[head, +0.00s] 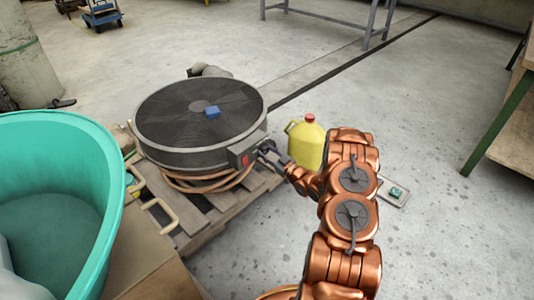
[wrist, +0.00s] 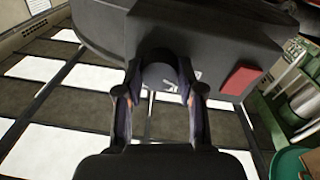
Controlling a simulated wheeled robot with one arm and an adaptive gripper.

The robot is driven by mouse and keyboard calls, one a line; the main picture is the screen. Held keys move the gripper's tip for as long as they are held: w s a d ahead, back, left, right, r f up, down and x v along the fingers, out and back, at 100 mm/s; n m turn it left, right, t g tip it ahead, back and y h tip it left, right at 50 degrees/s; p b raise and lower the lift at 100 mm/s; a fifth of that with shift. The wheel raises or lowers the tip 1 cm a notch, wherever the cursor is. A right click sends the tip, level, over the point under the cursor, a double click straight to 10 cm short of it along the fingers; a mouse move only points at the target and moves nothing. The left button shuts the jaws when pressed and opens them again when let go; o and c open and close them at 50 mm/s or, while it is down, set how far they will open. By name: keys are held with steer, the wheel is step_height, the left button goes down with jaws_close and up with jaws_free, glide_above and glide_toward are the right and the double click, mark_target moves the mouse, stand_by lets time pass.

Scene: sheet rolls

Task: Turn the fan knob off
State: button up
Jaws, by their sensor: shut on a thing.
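The fan (head: 200,115) is a large dark round drum fan with a mesh grille, lying flat on its back on a wooden pallet. A dark control box (head: 244,151) sticks out of its side and also shows in the wrist view (wrist: 215,40). The black round knob (wrist: 158,74) is on the box's face. My gripper (wrist: 160,82) is shut on the knob, one finger on each side. In the head view my gripper (head: 267,149) reaches the box from the right and mostly hides the knob. The knob's pointer mark cannot be made out.
A red switch (wrist: 240,78) sits beside the knob. A yellow jug (head: 307,143) stands close behind my gripper. A teal tub (head: 112,180) is at left. The floor at right is mostly clear.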

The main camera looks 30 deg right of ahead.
steer(key=o, duration=1.1)
steer(key=shift+o, duration=0.2)
steer(key=v, duration=1.2)
